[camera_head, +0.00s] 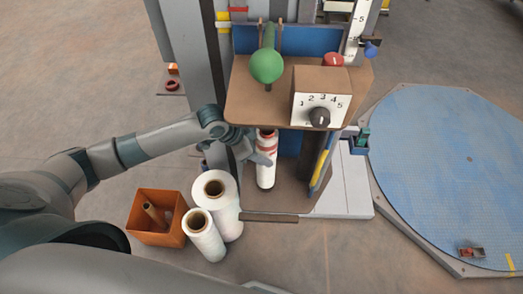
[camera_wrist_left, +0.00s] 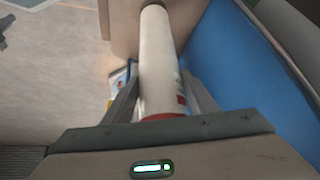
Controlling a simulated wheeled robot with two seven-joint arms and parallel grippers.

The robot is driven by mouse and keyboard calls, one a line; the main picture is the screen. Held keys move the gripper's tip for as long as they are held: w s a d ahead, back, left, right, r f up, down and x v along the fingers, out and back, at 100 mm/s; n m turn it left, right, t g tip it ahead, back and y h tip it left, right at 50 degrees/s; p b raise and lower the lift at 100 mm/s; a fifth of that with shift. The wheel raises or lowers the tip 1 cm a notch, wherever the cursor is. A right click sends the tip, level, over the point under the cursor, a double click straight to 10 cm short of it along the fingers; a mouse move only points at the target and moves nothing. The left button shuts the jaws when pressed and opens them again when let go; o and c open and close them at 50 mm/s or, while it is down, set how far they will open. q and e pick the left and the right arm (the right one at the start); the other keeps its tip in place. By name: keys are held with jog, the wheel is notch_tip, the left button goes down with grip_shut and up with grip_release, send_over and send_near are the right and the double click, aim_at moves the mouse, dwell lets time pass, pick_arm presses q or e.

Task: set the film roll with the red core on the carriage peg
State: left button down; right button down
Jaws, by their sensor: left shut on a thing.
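A slim white film roll (camera_head: 266,174) with red bands near its upper end stands upright below the brown control panel. My left gripper (camera_head: 262,150) is shut on it near the upper end, reaching in from the left. In the left wrist view the white roll (camera_wrist_left: 160,62) runs away between the two fingers, with a red ring close to the palm. Its far end meets or nears a brown surface; contact cannot be told. The carriage peg cannot be made out. My right gripper is not in view.
Two white rolls with brown cores, one large (camera_head: 224,216) and one smaller (camera_head: 206,243), stand left of the machine. An orange bin (camera_head: 157,234) is beside them. The panel (camera_head: 250,105) with a dial (camera_head: 319,116) and green knob (camera_head: 266,66) overhangs the roll. A blue turntable (camera_head: 450,170) lies right.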

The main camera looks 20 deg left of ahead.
pick_arm(q)
jog(key=shift+f+b, duration=0.45)
jog(key=shift+f, duration=0.55)
jog(key=c, duration=0.7)
grip_release()
jog(key=shift+o, duration=0.2)
jog(key=b+v, duration=0.3)
jog(key=v, duration=1.4)
jog(key=shift+r, duration=0.25)
jog(key=shift+d+f, duration=0.1)
